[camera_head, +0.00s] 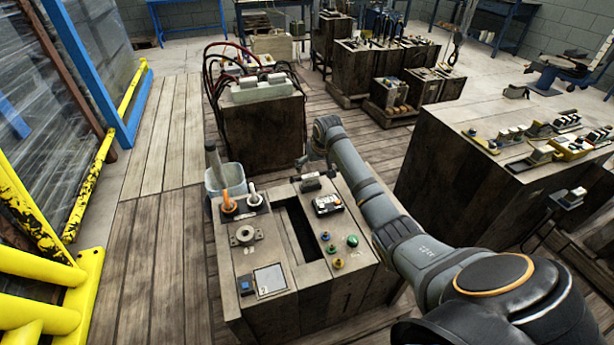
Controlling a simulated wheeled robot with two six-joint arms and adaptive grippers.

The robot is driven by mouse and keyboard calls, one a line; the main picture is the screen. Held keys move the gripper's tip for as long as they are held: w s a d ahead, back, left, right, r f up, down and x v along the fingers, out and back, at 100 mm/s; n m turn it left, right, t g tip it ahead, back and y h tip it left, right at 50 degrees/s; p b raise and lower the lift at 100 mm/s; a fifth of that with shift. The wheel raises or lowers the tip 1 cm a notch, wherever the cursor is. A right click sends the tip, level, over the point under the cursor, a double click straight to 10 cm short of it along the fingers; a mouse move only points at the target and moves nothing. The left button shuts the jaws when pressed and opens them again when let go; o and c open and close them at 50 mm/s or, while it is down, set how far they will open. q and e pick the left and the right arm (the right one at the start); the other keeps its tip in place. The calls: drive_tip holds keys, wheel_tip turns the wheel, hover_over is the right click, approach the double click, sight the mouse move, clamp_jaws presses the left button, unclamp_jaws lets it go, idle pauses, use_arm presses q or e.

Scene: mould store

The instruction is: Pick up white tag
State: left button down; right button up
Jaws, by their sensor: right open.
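The only pale, flat, tag-like piece I can make out is a light grey-white square (269,278) on the front left of the wooden control box (290,308). I cannot tell for sure that it is the white tag. My right arm comes in from the lower right and reaches over the box's right side. My right gripper (315,168) is open above the box's far edge, well beyond the pale square. Its fingers are small and partly hidden by the wrist. My left gripper is not in view.
The box top has a dark slot (295,231), an orange-based lever (228,203), a boxy device (328,205) and a green button (352,241). A bucket (224,178) stands behind. A larger bench (470,180) stands right; yellow rails (40,290) stand left. Floor left of the box is clear.

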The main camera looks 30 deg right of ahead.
sight(311, 176)
drive_tip(key=x, duration=0.3)
drive_tip(key=shift+f+b, duration=0.4)
drive_tip(key=shift+f, duration=0.05)
drive_tip(key=shift+x, duration=1.1)
drive_tip(key=b+x, duration=0.1)
drive_tip(key=x, duration=0.2)
drive_tip(key=shift+w+d+f+b, duration=0.2)
drive_tip(key=shift+w+f+b, duration=0.1)
drive_tip(key=shift+w+b, duration=0.05)
drive_tip(key=shift+f, duration=0.1)
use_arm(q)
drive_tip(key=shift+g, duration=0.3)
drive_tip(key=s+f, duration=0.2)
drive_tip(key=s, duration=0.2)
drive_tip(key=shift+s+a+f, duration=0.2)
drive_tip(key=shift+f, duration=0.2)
use_arm(e)
drive_tip(key=c, duration=1.2)
